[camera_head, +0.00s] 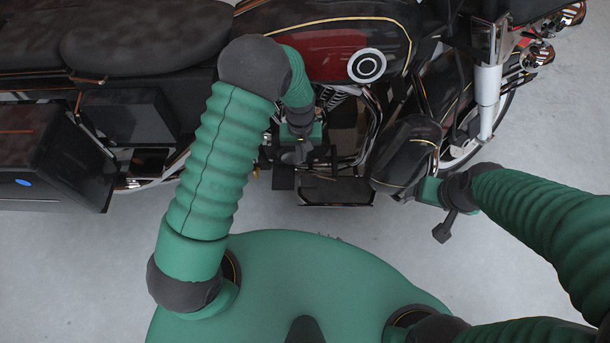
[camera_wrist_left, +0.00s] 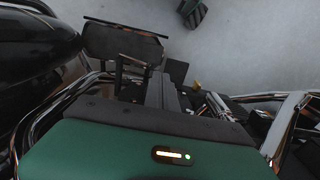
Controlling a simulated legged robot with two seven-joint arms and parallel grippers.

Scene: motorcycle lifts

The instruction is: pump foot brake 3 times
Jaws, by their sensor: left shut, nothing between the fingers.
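The motorcycle (camera_head: 335,55) stands side-on across the head view, its front wheel to the right. Low on its near side is a dark flat foot plate (camera_head: 335,191), which also shows at the top of the left wrist view (camera_wrist_left: 122,43). A small dark pad (camera_head: 283,179) sits just left of it; I cannot tell for certain which part is the foot brake pedal. My left gripper (camera_head: 299,157) is shut and empty, pointing down just above and left of the plate; contact is unclear. My right gripper (camera_head: 444,228) hangs right of the plate, apart from it; its jaws are unclear.
A black side case (camera_head: 50,155) sticks out at the left. A dark rounded guard (camera_head: 408,152) and chrome pipes flank the foot plate. The front wheel and fork (camera_head: 487,100) are at the right. Grey floor (camera_head: 90,270) between me and the bike is clear.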

